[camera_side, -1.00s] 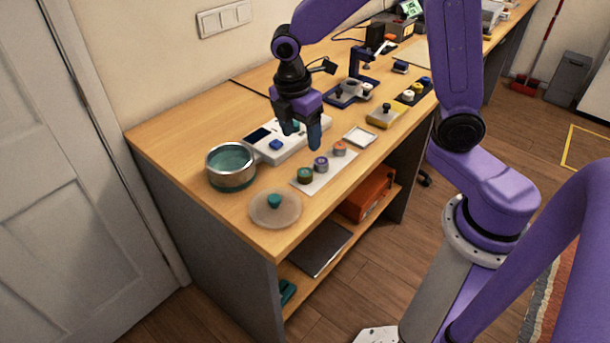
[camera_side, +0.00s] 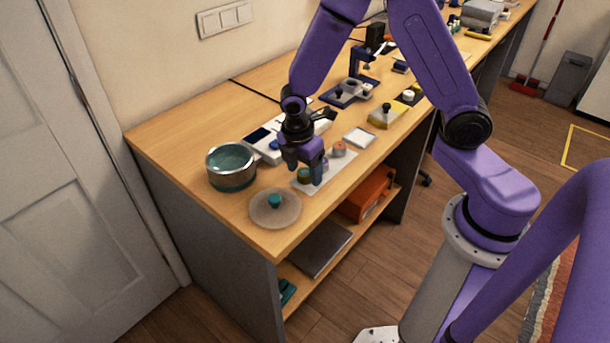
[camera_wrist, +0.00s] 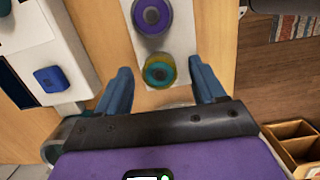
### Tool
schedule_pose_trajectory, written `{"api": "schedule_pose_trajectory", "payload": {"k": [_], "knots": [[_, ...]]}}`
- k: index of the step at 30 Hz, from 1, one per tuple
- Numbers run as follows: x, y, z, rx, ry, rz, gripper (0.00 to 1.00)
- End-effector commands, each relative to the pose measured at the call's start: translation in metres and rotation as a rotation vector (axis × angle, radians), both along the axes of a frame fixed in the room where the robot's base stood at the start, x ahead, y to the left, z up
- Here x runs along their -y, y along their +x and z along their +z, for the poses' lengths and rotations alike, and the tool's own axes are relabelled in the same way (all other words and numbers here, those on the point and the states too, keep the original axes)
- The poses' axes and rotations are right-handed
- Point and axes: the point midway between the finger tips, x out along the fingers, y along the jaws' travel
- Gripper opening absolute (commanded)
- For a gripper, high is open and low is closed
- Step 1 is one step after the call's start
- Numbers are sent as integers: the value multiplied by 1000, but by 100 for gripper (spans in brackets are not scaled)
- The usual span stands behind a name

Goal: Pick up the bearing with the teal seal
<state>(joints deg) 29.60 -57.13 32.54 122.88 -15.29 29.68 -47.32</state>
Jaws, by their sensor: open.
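The bearing with the teal seal (camera_wrist: 159,74) sits on a white strip in the wrist view. Its outer ring looks olive-yellow, with teal inside and a dark centre. My gripper (camera_wrist: 160,68) is open, with one blue finger on each side of this bearing in that view. I cannot tell from there how far above it the fingertips are. In the side view my gripper (camera_side: 305,171) hangs low over the near end of the strip, and its fingers partly hide the bearing (camera_side: 304,175).
A purple-seal bearing (camera_wrist: 152,14) is close by on the white strip (camera_wrist: 178,42); an orange-topped one (camera_side: 339,149) is farther along. A metal pot (camera_side: 231,179) and a round lid with a teal knob (camera_side: 275,209) stand left. A white device (camera_side: 262,148) lies behind.

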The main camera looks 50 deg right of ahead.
Motion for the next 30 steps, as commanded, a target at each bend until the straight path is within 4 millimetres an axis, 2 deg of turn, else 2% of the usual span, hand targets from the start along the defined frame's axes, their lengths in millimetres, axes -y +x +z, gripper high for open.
{"api": "schedule_pose_trajectory", "payload": {"k": [9, 10, 15, 16, 25, 30], "knots": [[1, 0, -5, 1, 1, 0, 69], [1, 0, -5, 1, 1, 0, 66], [1, 0, -5, 1, 0, 0, 11], [1, 0, -5, 1, 0, 0, 5], [1, 0, -4, 1, 0, 0, 5], [0, 1, 3, 2, 1, 0, 5]]}}
